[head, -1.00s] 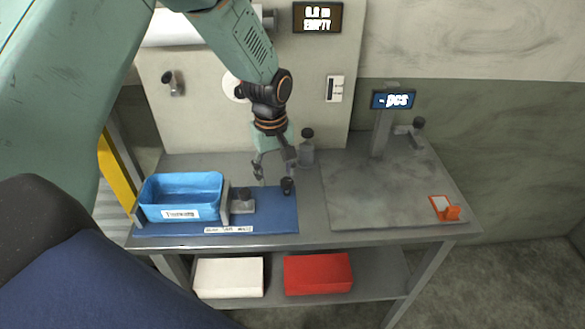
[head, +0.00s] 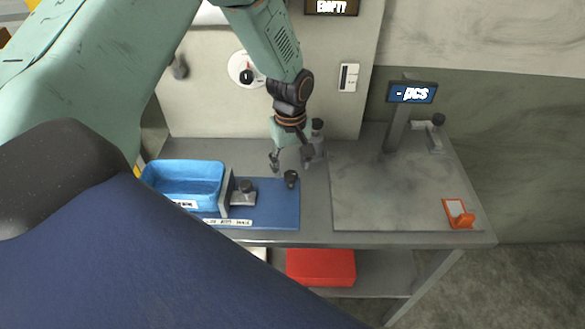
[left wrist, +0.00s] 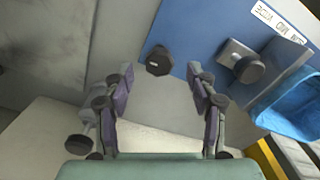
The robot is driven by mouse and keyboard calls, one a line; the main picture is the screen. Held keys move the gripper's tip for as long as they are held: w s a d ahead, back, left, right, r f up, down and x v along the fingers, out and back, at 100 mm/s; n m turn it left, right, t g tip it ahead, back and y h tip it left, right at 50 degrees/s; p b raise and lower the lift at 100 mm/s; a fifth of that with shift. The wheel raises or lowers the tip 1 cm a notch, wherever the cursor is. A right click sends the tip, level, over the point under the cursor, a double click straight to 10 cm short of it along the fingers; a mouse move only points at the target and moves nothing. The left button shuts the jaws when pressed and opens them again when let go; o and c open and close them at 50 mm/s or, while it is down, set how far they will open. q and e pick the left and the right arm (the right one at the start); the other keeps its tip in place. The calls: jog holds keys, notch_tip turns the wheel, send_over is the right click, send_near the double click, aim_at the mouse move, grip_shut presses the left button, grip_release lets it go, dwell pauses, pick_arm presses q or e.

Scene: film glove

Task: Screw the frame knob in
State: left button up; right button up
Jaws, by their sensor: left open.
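A loose-looking black knob (head: 291,178) stands on the right end of the blue mat (head: 275,212). In the left wrist view the knob (left wrist: 159,62) lies centred just beyond my fingertips. My left gripper (head: 291,164) is open and empty, pointing down above the knob, with one finger to each side of it. In the left wrist view my left gripper (left wrist: 160,73) shows both fingers apart, not touching the knob. Another black knob sits on a grey block (head: 243,198) on the mat. I cannot tell from labels which is the frame knob. My right gripper is not in view.
A blue bin (head: 185,180) stands left of the block. A post with a black knob (head: 318,125) stands close behind my gripper. A counter display (head: 411,92), a grey plate (head: 375,190) and an orange holder (head: 459,214) are at right. A red box (head: 320,266) is below.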

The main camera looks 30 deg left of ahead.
aim_at(290, 174)
pick_arm(q)
notch_tip(290, 174, down, 2)
jog(key=shift+d+f, duration=0.1)
jog(key=shift+a+f, duration=0.2)
jog(key=shift+f, duration=0.2)
jog(key=shift+c, duration=0.3)
jog(key=shift+d+r, duration=0.1)
jog(key=shift+d, duration=0.1)
jog(key=c, duration=0.3)
jog(key=shift+a, duration=0.1)
jog(key=c, duration=0.8)
